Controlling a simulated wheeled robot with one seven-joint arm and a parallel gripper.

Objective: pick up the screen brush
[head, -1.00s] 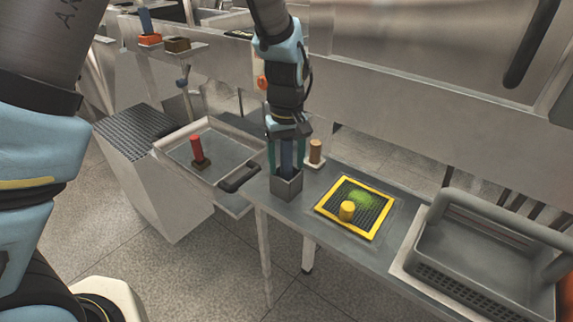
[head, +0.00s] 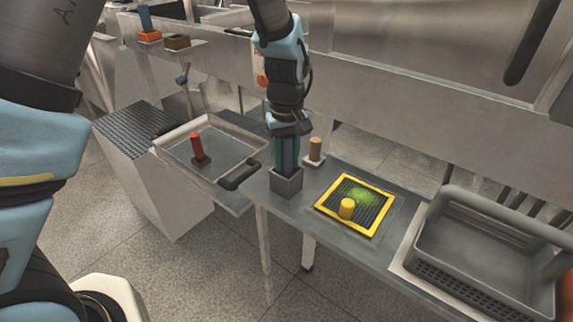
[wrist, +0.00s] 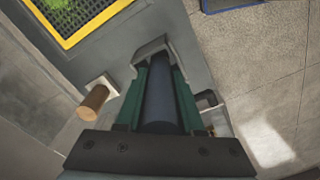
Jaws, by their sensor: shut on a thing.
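The brush in my gripper has a dark blue-grey cylindrical handle (wrist: 160,100). It stands upright in a square grey holder (head: 286,184) on the narrow bench, and its lower end is hidden inside. My gripper (head: 287,163) points down from above, its green fingers shut on the handle just over the holder's rim. In the wrist view the fingers (wrist: 160,92) press on both sides of the handle, and the holder's rim (wrist: 151,47) shows beyond.
A tan-handled brush (head: 315,149) stands close by, right of the holder. A yellow-framed screen (head: 330,206) with green powder and a yellow knob (head: 347,208) lies further right. A grey basket (head: 470,215) is at far right. A red-handled brush (head: 197,147) stands in the left tray (head: 225,148).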

